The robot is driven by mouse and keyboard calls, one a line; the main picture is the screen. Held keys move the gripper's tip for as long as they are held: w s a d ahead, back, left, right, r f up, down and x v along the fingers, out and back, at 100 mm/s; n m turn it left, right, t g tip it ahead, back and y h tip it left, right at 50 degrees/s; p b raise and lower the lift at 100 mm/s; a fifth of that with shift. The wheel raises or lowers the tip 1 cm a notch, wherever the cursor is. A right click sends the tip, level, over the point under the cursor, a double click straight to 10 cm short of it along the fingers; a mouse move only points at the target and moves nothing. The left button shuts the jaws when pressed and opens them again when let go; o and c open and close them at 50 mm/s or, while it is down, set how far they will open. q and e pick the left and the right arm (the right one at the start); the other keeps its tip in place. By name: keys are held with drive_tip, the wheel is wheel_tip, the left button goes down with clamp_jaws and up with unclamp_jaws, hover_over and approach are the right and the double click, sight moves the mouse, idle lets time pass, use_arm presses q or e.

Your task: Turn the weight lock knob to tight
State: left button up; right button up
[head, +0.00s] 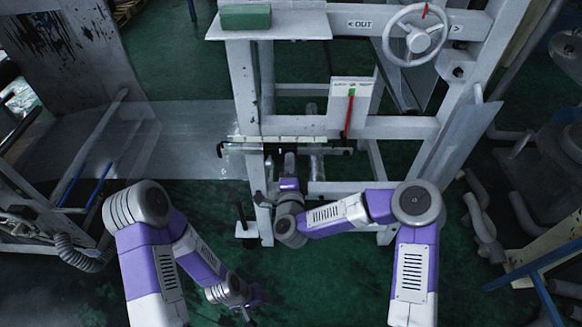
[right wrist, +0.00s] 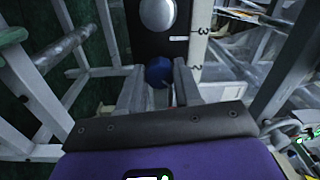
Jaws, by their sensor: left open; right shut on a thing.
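A blue knob (right wrist: 159,72), which I take to be the weight lock knob, sits on a dark upright plate in the right wrist view. My right gripper (right wrist: 158,88) has one finger on each side of it and is shut on it. Its tight mark cannot be made out. In the head view my right gripper (head: 288,163) reaches into the lower part of the grey frame, and the knob is hidden there. My left gripper (head: 252,306) is open, low over the green floor, away from the frame.
A round grey knob (right wrist: 157,14) and a numbered scale (right wrist: 199,45) are close to the blue knob. The grey frame (head: 245,85) carries a handwheel (head: 415,35) and a small panel with a red lever (head: 348,115). Open green floor (head: 330,280) lies between my arms.

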idle(0.5)
drive_tip(key=o, duration=1)
drive_tip(key=shift+o, duration=0.2)
drive_tip(key=s+p, duration=0.1)
drive_tip(key=s, duration=0.6)
drive_tip(key=shift+s+f, duration=0.15)
drive_tip(key=shift+s, duration=0.15)
